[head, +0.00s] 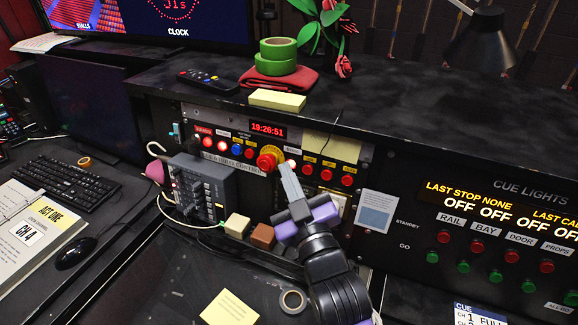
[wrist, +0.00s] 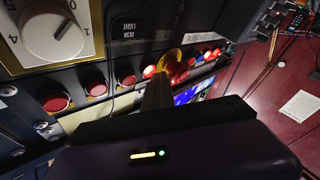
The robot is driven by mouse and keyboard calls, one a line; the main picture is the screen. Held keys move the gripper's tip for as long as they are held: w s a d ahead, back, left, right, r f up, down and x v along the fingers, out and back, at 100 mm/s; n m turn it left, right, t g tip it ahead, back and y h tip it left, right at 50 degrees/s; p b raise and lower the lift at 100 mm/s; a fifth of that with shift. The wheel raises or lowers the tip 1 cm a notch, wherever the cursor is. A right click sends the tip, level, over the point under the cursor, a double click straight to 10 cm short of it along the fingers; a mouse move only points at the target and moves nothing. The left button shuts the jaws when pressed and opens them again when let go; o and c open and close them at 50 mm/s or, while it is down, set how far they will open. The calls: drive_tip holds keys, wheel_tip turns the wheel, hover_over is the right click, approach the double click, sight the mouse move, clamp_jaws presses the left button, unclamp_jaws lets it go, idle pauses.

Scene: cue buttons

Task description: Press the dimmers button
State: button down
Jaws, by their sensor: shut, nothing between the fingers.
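The button panel (head: 318,155) carries a row of small round buttons with labels too small to read, so I cannot tell which is the dimmers button. A lit button (head: 291,163) is just beyond my gripper (head: 285,168), with red buttons (head: 326,175) to its right. A red mushroom button on a yellow collar (head: 267,160) is just left of the fingertips. My gripper is shut and empty, pointing at the row. In the wrist view the fingers (wrist: 157,92) hide part of the panel, with red buttons (wrist: 96,87) to their left. Contact is not clear.
A grey mixer (head: 203,190) with cables stands left, below the panel. Cream (head: 237,226) and brown (head: 262,236) blocks sit beneath. The cue-lights panel (head: 490,235) is at right. A desk lamp (head: 484,40), green tape (head: 277,57) and yellow notes (head: 277,100) are on the ledge.

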drive_tip(key=shift+s, duration=0.15)
idle(0.4)
drive_tip(key=s+a, duration=0.2)
drive_tip(key=s, duration=0.3)
drive_tip(key=shift+s+r, duration=0.3)
drive_tip(key=shift+r, duration=0.1)
drive_tip(key=s+d+f+m+g+h, duration=0.1)
drive_tip(key=s+d+f+m+h, duration=0.1)
drive_tip(key=s+d, duration=0.6)
drive_tip(key=s+d+f+m+g+h, duration=0.1)
drive_tip(key=s+d+f+m+h, duration=0.2)
drive_tip(key=s, duration=1.3)
drive_tip(key=s+d+f+m+g+h, duration=0.2)
drive_tip(key=s+d+f, duration=0.6)
drive_tip(key=s+d, duration=0.5)
drive_tip(key=shift+d+m+h, duration=0.3)
drive_tip(key=shift+d+m, duration=0.2)
drive_tip(key=shift+m, duration=0.4)
